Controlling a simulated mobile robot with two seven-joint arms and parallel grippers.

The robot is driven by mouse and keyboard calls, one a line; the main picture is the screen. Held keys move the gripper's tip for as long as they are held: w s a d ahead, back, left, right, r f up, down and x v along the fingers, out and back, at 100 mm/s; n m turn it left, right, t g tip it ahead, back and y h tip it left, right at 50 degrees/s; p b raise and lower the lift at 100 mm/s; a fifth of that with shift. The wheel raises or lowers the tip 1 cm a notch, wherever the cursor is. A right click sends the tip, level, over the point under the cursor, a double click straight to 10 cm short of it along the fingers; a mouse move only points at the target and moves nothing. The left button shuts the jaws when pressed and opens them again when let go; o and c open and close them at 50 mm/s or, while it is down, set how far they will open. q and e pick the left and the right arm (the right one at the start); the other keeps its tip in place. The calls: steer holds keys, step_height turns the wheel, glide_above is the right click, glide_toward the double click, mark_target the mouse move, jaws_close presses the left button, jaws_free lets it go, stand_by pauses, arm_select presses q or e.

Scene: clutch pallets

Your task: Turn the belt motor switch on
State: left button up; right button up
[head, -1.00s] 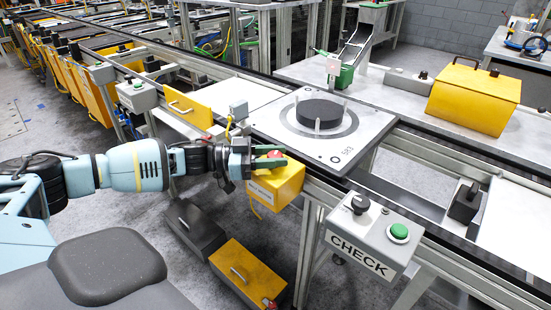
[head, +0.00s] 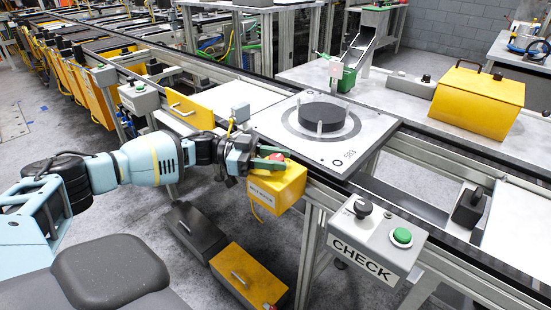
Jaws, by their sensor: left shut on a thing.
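The yellow belt motor box (head: 284,194) hangs on the near side of the conveyor frame. Its front label appears to read "BELT MOTOR". A red switch knob (head: 279,156) sits on its top. My left gripper (head: 270,158) comes in from the left at the top of the box. Its green fingers are shut on the red knob, which they partly hide. The exact angle of the knob cannot be told. My right gripper is not in view.
A pallet plate (head: 350,156) with a dark disc lies on the conveyor behind the box. A grey CHECK box (head: 375,243) with a black knob and green button stands to the right. A dark bin (head: 195,230) and a yellow bin (head: 248,272) sit below.

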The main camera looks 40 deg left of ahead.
mark_target(277, 158)
arm_select(q)
steer(key=shift+d, duration=0.1)
steer(key=o, duration=0.9)
steer(key=shift+r, duration=0.6)
step_height(277, 158, up, 3)
steer(key=shift+f, duration=0.1)
steer(key=s+d, duration=0.2)
steer(key=s, duration=0.2)
steer(key=s+d, duration=0.3)
steer(key=s, duration=0.2)
steer(key=s+d+r, duration=0.1)
steer(key=s+d, duration=0.2)
steer(key=s, duration=0.1)
steer(key=shift+s+d+p, duration=0.2)
steer(key=shift+s+p, duration=0.1)
steer(key=shift+p, duration=0.05)
